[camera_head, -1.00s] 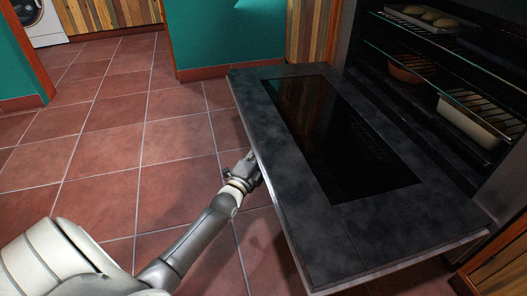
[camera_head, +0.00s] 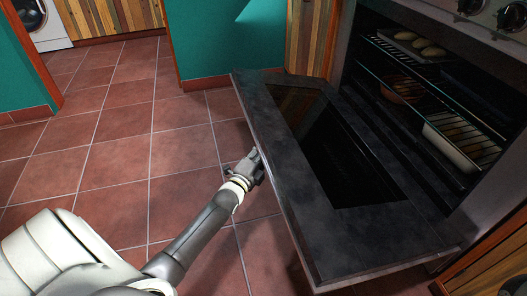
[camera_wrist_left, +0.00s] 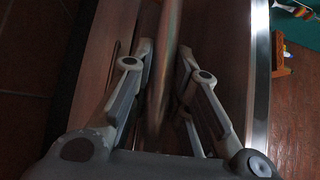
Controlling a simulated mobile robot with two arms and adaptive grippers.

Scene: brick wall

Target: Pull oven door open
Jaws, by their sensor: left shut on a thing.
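The dark oven door (camera_head: 375,226) is swung down and open, with its glass pane (camera_head: 340,150) facing up. Its free edge points left, away from the oven (camera_head: 415,85). My left gripper (camera_head: 252,165) is at the door's outer edge, partly hidden by it. In the left wrist view its two fingers (camera_wrist_left: 165,48) are closed around the round handle bar (camera_wrist_left: 172,25), which passes between them. The handle is hidden in the head view. My right gripper is not in view.
Inside the oven are bread rolls on a rack, a round brown dish (camera_head: 402,90) and a rectangular white dish (camera_head: 460,140). Knobs (camera_head: 470,6) are above. Tiled floor (camera_head: 110,190) is clear left of the door. Teal walls (camera_head: 235,40) stand behind.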

